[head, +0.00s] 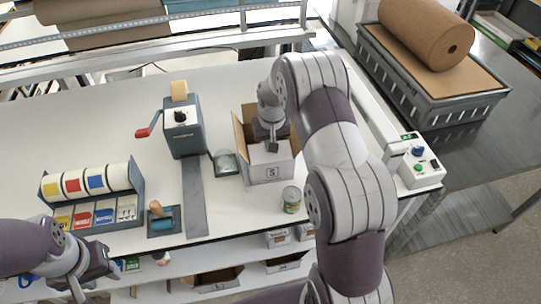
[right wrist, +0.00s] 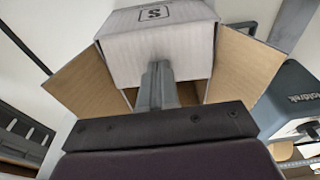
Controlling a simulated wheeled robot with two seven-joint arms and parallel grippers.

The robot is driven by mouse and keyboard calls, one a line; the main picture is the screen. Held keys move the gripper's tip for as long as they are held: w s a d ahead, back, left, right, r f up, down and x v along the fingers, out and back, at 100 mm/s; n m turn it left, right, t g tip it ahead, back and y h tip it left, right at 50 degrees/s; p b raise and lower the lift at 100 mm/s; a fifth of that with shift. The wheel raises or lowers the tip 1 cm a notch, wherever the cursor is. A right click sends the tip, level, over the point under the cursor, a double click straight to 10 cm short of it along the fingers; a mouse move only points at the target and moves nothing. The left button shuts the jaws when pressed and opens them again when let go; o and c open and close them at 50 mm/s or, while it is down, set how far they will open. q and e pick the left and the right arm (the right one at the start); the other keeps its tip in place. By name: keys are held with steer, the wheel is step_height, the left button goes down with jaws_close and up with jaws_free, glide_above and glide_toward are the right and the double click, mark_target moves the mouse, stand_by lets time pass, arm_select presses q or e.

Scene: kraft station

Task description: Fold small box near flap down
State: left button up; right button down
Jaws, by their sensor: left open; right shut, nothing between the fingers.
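The small box (head: 270,174) stands on the white table, its front marked with an S. Its pale near flap (right wrist: 128,52) leans inward over the opening; I cannot tell whether it lies fully flat. Brown side flaps stand open on both sides, one at the left (head: 240,131) in the head view; both also show in the right wrist view (right wrist: 243,66). My right gripper (head: 272,147) is shut and empty, pointing down over the near flap, its fingers (right wrist: 158,72) at or touching it. My left gripper (head: 92,284) is open and empty at the lower left, away from the box.
A grey crank dispenser (head: 184,132) and a glass dish (head: 225,163) stand left of the box. A can (head: 291,199) stands in front of it. A tape rack (head: 95,200) and a roller (head: 161,219) are at the left. A control box (head: 421,168) is at the right.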

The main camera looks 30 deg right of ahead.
steer(key=shift+f+b, duration=0.35)
steer(key=shift+f, duration=0.2)
stand_by(0.6)
step_height(320, 180, up, 9)
steer(key=p, duration=0.6)
steer(key=shift+w, duration=0.15)
steer(key=s+a+f+n+b, duration=0.1)
steer(key=s+a+f+b, duration=0.1)
steer(key=s, duration=0.5)
steer(key=s+a+f+n+b, duration=0.1)
steer(key=s+a+f+b, duration=0.1)
steer(key=s+a+b, duration=0.3)
steer(key=s+a+f+n+b, duration=0.1)
steer(key=s+b, duration=0.4)
steer(key=s, duration=0.5)
steer(key=a+f, duration=0.1)
steer(key=a, duration=0.1)
steer(key=shift+s+a+f+b, duration=0.2)
steer(key=shift+a+f+b, duration=0.1)
steer(key=shift+f+b, duration=0.05)
steer(key=shift+s, duration=0.15)
